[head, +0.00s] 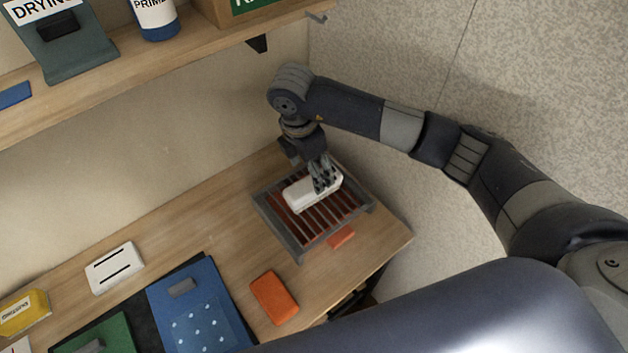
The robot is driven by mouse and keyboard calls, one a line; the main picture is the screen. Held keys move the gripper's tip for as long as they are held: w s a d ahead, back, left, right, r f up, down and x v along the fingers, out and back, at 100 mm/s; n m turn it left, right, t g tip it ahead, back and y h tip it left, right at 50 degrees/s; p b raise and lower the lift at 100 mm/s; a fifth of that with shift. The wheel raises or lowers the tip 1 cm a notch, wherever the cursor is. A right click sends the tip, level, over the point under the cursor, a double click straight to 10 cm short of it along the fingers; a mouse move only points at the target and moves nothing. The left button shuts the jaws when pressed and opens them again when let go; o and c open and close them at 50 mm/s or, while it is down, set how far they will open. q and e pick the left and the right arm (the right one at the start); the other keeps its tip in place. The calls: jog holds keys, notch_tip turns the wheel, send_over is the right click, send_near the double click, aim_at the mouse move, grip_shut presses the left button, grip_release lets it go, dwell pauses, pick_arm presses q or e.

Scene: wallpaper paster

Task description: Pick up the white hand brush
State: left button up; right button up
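The white hand brush (299,199) lies on a grey rack with slats (276,236) near the right end of the wooden bench. My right gripper (325,186) points down at the right part of the brush, with its fingers at or over the brush top. The fingers cover part of the brush, and I cannot tell whether they are closed on it. My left gripper is not in view.
An orange block (274,297) lies in front of the rack, and a smaller orange piece (341,237) is at its edge. A blue mat (212,291), white slotted box (115,268) and yellow item (23,312) are leftward. A shelf (128,75) overhangs; a wall (400,60) stands behind the arm.

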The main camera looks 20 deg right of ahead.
aim_at(300, 196)
jog(key=shift+d+f, duration=0.1)
jog(key=shift+f, duration=0.8)
jog(key=f+p, duration=0.1)
jog(key=f, duration=0.1)
jog(key=f+p, duration=0.1)
jog(key=f, duration=0.1)
jog(key=shift+w+d+f, duration=0.1)
jog(key=shift+w, duration=0.1)
jog(key=shift+d+f, duration=0.1)
jog(key=shift+f, duration=0.6)
jog(key=shift+w, duration=0.1)
jog(key=c, duration=1.2)
